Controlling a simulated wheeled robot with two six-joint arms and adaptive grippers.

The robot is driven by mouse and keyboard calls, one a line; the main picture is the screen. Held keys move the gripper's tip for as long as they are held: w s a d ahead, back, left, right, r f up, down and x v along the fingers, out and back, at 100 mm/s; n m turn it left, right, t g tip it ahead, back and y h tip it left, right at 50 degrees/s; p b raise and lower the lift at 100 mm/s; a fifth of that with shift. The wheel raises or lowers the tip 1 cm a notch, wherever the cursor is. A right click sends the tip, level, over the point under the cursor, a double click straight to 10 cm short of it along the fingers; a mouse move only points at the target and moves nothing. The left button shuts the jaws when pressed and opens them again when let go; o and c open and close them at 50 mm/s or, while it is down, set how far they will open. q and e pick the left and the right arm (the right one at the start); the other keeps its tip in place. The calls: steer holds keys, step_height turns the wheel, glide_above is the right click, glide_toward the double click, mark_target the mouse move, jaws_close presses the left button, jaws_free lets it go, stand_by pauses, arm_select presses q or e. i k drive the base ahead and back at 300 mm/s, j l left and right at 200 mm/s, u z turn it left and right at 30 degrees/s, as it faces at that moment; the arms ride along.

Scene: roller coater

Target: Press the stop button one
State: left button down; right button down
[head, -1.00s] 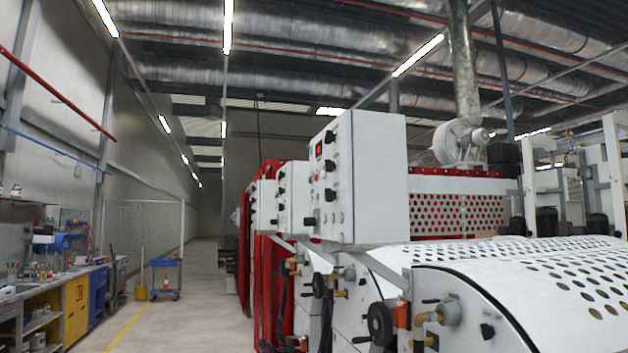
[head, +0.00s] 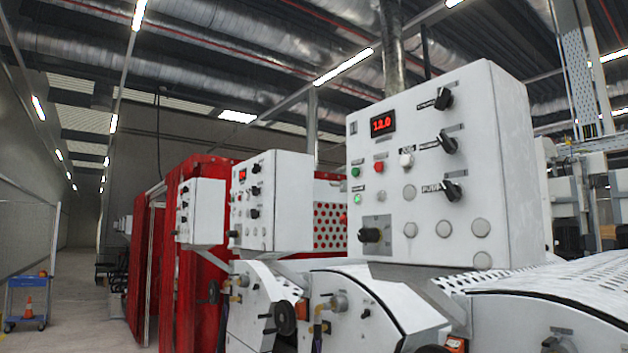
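The nearest control box (head: 470,120) is white and stands right of centre in the head view, above the roller machine. Its front panel has a red digital display (head: 383,124) reading about 12.0. Below the display are a green button (head: 355,172), a red button (head: 378,167) and a white button (head: 406,160). A lit green lamp (head: 357,199) sits under the green button. Black knobs run down the panel's right side, and a larger black knob (head: 370,235) is at lower left. The button labels are too small to read. Neither gripper is in view.
Further white control boxes (head: 285,190) (head: 203,208) stand behind to the left, beside red frames (head: 180,270). A white perforated cover (head: 590,285) is at lower right. A blue cart (head: 28,290) with an orange cone is at far left. Open floor (head: 85,325) lies between.

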mark_target(378, 166)
steer(key=i+j, duration=0.15)
steer(key=j, duration=0.2)
steer(key=i+j+z, duration=0.15)
steer(key=j, duration=0.15)
steer(key=i+j, duration=0.15)
steer(key=j, duration=0.2)
steer(key=i+j+z, duration=0.1)
steer(key=j, duration=0.25)
steer(key=i+j+z, duration=0.1)
steer(key=j, duration=0.25)
